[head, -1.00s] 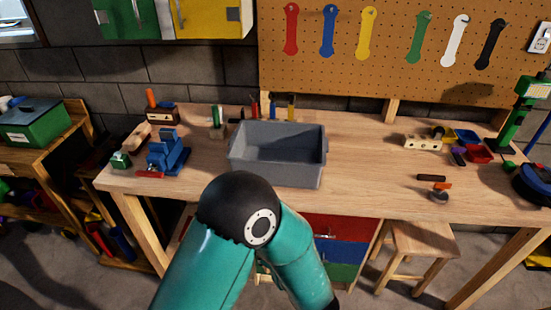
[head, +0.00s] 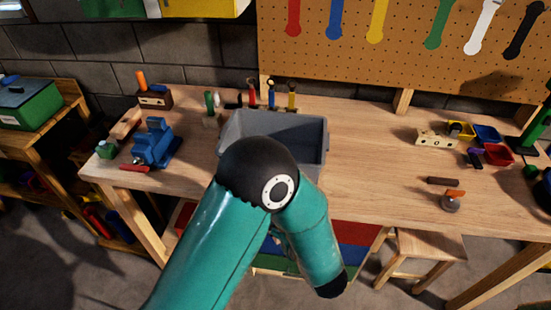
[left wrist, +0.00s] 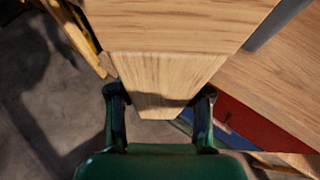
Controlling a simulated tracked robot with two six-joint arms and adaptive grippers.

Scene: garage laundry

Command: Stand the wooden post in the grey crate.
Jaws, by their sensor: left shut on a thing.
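The wooden post (left wrist: 165,75) is a pale, grained block that fills the top middle of the left wrist view. My left gripper (left wrist: 160,97) is shut on it, one dark green finger on each side of its near, narrowing part. The post's far end runs out of that view. The grey crate (head: 315,150) stands on the workbench in the head view, its near side partly hidden behind my arm. A grey strip at the top right of the left wrist view may be the crate's wall. In the head view my arm hides the left gripper and the post. My right gripper is out of view.
On the workbench (head: 375,170), a blue vise (head: 155,147) stands left of the crate and small upright tools behind it. Small bins (head: 487,135) and loose parts lie at the right. Bare bench lies right of the crate. A wooden stool (head: 420,243) stands below.

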